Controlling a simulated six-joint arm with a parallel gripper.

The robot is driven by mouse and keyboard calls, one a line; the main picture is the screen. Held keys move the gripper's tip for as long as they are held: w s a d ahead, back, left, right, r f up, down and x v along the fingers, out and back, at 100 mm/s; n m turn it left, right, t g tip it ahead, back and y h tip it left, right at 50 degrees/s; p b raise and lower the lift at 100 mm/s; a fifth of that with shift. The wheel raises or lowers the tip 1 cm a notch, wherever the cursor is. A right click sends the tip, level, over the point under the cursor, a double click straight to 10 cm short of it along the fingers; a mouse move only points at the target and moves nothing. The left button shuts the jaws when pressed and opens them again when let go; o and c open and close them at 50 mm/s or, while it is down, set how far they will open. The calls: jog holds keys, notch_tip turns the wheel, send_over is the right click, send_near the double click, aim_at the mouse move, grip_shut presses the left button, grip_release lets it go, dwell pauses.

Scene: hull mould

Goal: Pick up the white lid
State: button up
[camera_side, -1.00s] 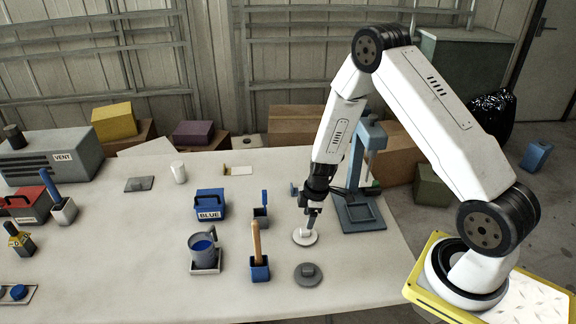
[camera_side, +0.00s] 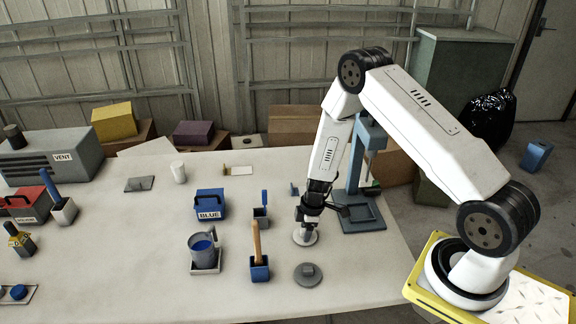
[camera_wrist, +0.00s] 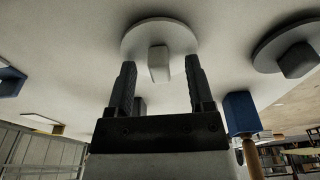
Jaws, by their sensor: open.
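The white lid (camera_side: 306,238) is a flat disc with a block-shaped knob, lying on the white table. It also shows in the wrist view (camera_wrist: 178,32), with its knob (camera_wrist: 159,63) between my two fingers. My gripper (camera_side: 306,228) is right above the lid and points down at it. In the wrist view my gripper (camera_wrist: 160,82) is open, with a finger on each side of the knob and a gap on both sides. In the side view the fingers partly hide the knob.
A grey lid (camera_side: 308,274) lies just in front of the white lid. A blue holder with a wooden handle (camera_side: 259,268) stands to the left. A blue-grey press stand (camera_side: 362,217) is close behind on the right. A mug (camera_side: 203,247) is farther left.

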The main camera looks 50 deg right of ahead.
dwell(0.4)
grip_shut()
jog(key=shift+r, duration=0.1)
jog(key=shift+r, duration=0.8)
jog(key=s+a+r, duration=0.2)
jog(key=s+r, duration=0.9)
jog(key=s, duration=0.2)
jog(key=shift+s+a, duration=0.35)
jog(key=shift+r, duration=0.1)
